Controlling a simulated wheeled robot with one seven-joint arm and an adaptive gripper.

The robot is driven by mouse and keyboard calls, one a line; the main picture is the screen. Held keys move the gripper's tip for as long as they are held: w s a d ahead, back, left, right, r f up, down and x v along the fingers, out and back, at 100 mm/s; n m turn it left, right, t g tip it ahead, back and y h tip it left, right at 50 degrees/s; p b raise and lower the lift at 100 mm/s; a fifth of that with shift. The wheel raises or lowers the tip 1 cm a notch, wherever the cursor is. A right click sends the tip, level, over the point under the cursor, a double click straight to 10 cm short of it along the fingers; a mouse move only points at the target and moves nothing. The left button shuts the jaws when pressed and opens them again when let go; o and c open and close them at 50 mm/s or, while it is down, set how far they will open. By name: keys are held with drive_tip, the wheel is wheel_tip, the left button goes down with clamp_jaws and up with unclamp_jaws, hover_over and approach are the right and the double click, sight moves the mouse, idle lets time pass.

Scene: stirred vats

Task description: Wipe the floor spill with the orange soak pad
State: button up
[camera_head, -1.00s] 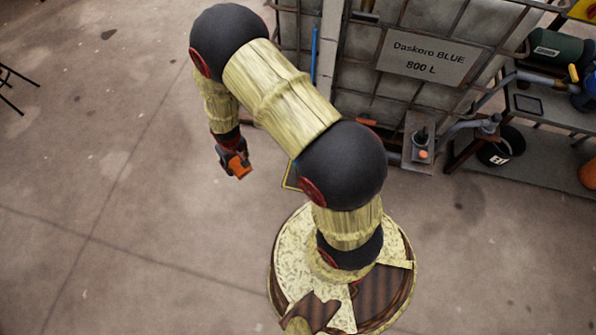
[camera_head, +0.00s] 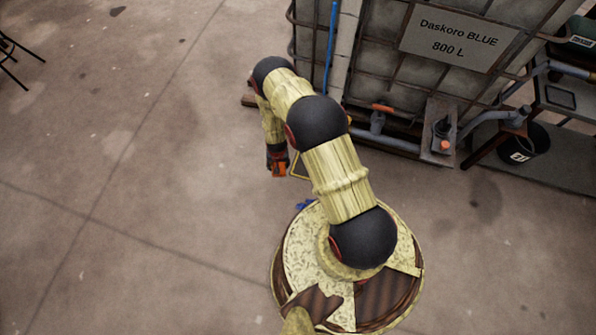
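My gripper (camera_head: 278,164) hangs low over the floor, left of the tank, pointing down. An orange block, which looks like the orange soak pad (camera_head: 279,169), shows at its fingertips and seems to be held. The fingers are small and partly hidden by the pad. A small blue patch (camera_head: 305,204) shows on the floor at the upper left rim of my base, to the lower right of the gripper. My base and arm hide part of it, and I cannot tell if it is the spill. The pad and the patch are apart in the picture.
A caged tank labelled Daskoro BLUE 800 L (camera_head: 405,75) stands behind my arm, with an orange-handled valve (camera_head: 383,108) low at its front. A yellow-edged thing (camera_head: 298,166) is beside the gripper. A black bucket (camera_head: 530,142) stands right.

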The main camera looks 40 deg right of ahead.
drive_tip(key=s+d+f+m+b, duration=0.15)
drive_tip(key=s+f, duration=0.25)
drive_tip(key=f, duration=0.4)
drive_tip(key=s+d+f+m+b, duration=0.1)
drive_tip(key=s+f+b, duration=0.15)
drive_tip(key=f, duration=0.55)
drive_tip(key=s+d+f+m+b, duration=0.1)
drive_tip(key=s+f, duration=0.3)
drive_tip(key=f, duration=0.4)
drive_tip(key=b, duration=0.4)
hover_over(298, 201)
drive_tip(key=shift+h, duration=0.4)
drive_tip(key=shift+f, duration=2.9)
drive_tip(key=shift+f, duration=1.1)
